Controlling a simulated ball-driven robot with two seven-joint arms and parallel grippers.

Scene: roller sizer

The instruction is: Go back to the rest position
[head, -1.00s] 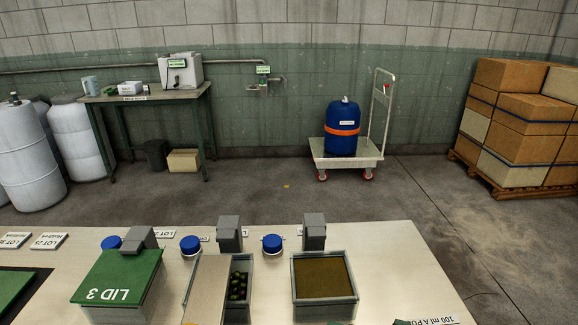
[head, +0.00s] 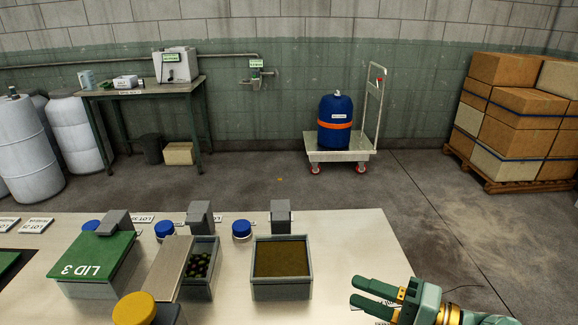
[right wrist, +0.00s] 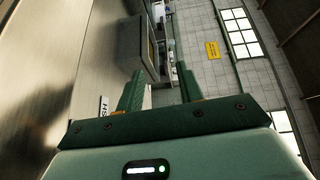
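My right gripper (head: 354,291) is at the lower right of the head view, over the right end of the table. Its two green fingers are apart with nothing between them. The right wrist view also shows its fingers (right wrist: 160,80) spread and empty. My left gripper is not in view. On the pale table (head: 345,235) are a box under a green lid marked LID 3 (head: 90,255), a box with dark round fruits (head: 199,265) partly under a board (head: 172,270), and a box with a brown-olive surface (head: 280,257).
Blue caps (head: 242,229) and grey blocks (head: 281,216) stand behind the boxes. A yellow cap (head: 134,309) is at the front left. Beyond the table are open floor, a trolley (head: 340,154) with a blue drum (head: 335,112), and stacked cartons (head: 520,110).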

